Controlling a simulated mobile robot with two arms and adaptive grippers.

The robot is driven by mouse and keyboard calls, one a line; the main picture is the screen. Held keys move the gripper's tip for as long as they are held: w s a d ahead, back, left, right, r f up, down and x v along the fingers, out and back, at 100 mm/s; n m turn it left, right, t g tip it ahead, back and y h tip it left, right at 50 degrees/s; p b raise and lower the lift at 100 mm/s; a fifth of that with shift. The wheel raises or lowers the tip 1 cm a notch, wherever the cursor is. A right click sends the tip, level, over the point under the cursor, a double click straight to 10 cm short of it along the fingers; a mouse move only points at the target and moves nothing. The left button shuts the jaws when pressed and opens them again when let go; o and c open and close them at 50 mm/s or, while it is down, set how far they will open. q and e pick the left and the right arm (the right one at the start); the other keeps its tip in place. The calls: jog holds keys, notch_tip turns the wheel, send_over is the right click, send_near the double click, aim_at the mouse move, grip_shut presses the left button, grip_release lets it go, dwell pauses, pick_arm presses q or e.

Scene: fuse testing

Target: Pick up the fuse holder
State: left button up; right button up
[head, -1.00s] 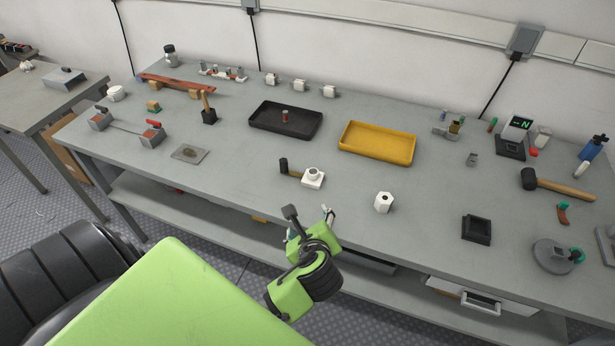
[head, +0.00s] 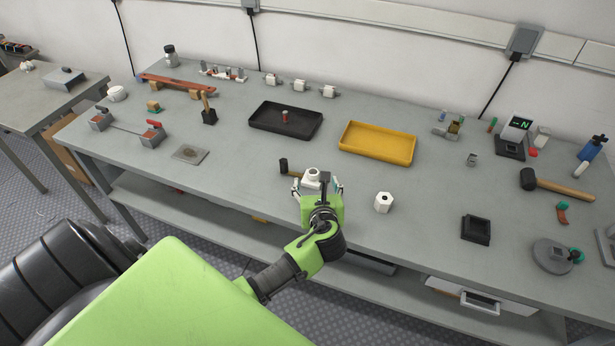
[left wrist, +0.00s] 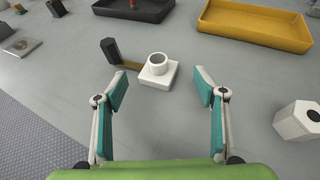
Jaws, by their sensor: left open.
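A white piece with a square base and a round, open collar, which looks like the fuse holder (head: 312,174), stands upright on the grey workbench. It also shows ahead of the fingers in the left wrist view (left wrist: 157,72). My left gripper (head: 317,187) is open and empty, on the near side of this piece. In the left wrist view its two teal-padded fingers (left wrist: 163,88) are spread wide, with the white piece between and just beyond their tips. I see no contact. In the head view the gripper partly hides the piece's near side. My right gripper is not in view.
A small black-headed hammer (left wrist: 112,52) lies just left of the white piece, its handle running behind it. A white hexagonal block (head: 383,202) stands to the right. A black tray (head: 262,127) and a yellow tray (head: 350,146) lie behind. The bench between these is clear.

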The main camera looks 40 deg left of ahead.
aim_at(314, 178)
pick_arm(q)
jog(key=x, duration=0.4)
jog(key=shift+w+a+f, duration=0.2)
jog(key=shift+a, duration=0.1)
jog(key=c, duration=1.4)
